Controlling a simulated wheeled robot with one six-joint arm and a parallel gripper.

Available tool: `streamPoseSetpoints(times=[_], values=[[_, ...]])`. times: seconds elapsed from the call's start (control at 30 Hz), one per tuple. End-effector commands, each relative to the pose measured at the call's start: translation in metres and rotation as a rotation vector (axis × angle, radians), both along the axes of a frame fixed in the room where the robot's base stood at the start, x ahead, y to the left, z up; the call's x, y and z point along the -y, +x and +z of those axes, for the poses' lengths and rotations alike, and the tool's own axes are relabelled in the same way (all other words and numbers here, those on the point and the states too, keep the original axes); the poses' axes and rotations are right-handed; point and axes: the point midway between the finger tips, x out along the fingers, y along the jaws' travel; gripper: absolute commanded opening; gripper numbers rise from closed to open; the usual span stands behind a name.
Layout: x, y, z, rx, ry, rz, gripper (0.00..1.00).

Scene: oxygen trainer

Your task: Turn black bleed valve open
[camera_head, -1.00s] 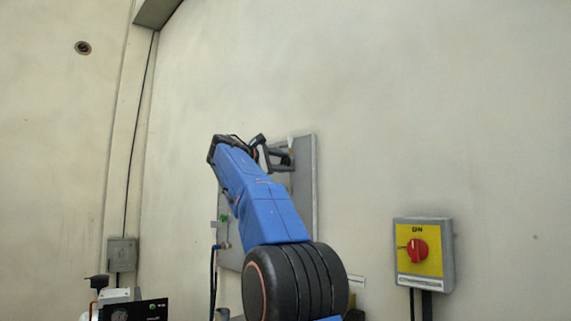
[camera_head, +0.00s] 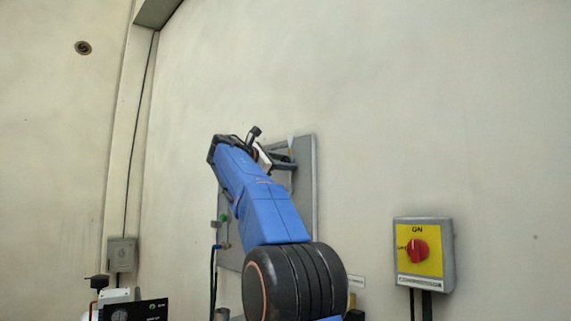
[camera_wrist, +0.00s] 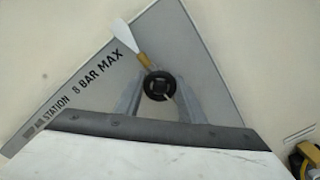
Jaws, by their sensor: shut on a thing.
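The black bleed valve (camera_wrist: 158,85) is a round black knob on the grey panel, between the fingertips in the wrist view. My gripper (camera_wrist: 159,95) has one finger on each side of the knob and is shut on it. In the head view my gripper (camera_head: 287,160) is at the upper part of the grey panel (camera_head: 306,195); the knob itself cannot be made out there. The valve's exact angle is hard to read.
A pale paddle-shaped piece with a tan end (camera_wrist: 131,40) lies just beside the knob. The panel carries "8 BAR MAX" lettering. A yellow switch box with a red knob (camera_head: 417,250) is on the wall at right.

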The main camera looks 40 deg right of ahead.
Motion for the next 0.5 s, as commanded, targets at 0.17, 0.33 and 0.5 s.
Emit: streamPoseSetpoints(times=[0.17,0.33,0.5], values=[[0.0001,0.0012,-0.0024,-0.003,0.004,-0.001,0.14],[0.0001,0.0012,-0.0024,-0.003,0.004,-0.001,0.55],[0.0001,0.0006,-0.0014,-0.001,0.002,-0.001,0.55]])
